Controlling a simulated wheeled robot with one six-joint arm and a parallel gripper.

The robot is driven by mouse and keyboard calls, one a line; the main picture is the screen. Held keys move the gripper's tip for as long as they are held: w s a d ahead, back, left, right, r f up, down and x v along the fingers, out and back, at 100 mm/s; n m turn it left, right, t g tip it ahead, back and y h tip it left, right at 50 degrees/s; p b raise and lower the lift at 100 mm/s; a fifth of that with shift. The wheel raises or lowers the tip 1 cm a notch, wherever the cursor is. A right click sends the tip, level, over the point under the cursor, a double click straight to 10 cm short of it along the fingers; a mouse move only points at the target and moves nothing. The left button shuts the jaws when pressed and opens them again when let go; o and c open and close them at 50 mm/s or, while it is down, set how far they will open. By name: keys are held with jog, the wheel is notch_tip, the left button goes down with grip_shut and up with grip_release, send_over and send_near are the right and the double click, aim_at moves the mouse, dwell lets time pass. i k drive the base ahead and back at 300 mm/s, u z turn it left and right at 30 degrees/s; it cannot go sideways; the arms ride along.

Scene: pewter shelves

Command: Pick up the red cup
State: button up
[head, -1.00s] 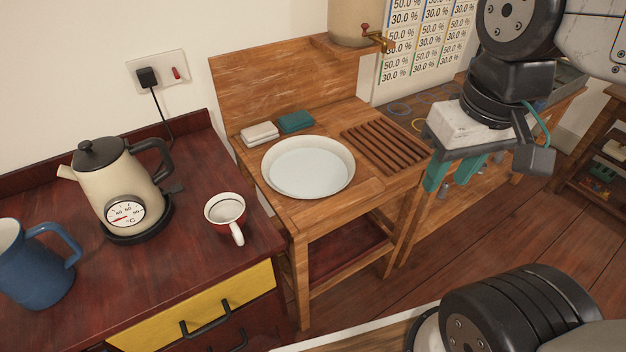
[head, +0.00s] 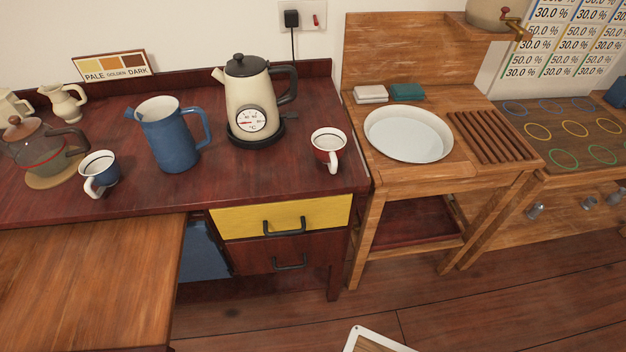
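The red cup (head: 326,155) stands upright on the dark red counter (head: 240,180), near its right end. Its outside is red, its inside is white with a dark band, and its white handle points toward me. It is right of the kettle and nothing touches it. My gripper is not in view now, so I cannot see whether it is open or shut.
A cream kettle (head: 246,95), a blue jug (head: 170,137), a blue cup (head: 99,174) and a teapot (head: 40,150) share the counter. A yellow drawer (head: 283,216) is below. A wooden stand with a white basin (head: 408,134) is at right. A wooden tabletop (head: 95,280) is at front left.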

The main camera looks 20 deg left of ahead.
aim_at(329, 145)
jog(key=k, duration=0.4)
jog(key=u, duration=1)
jog(key=i, duration=1)
jog(key=u, duration=0.05)
jog(key=k, duration=0.5)
jog(key=z, duration=2.1)
jog(key=i, duration=1.55)
jog(key=u, duration=1.9)
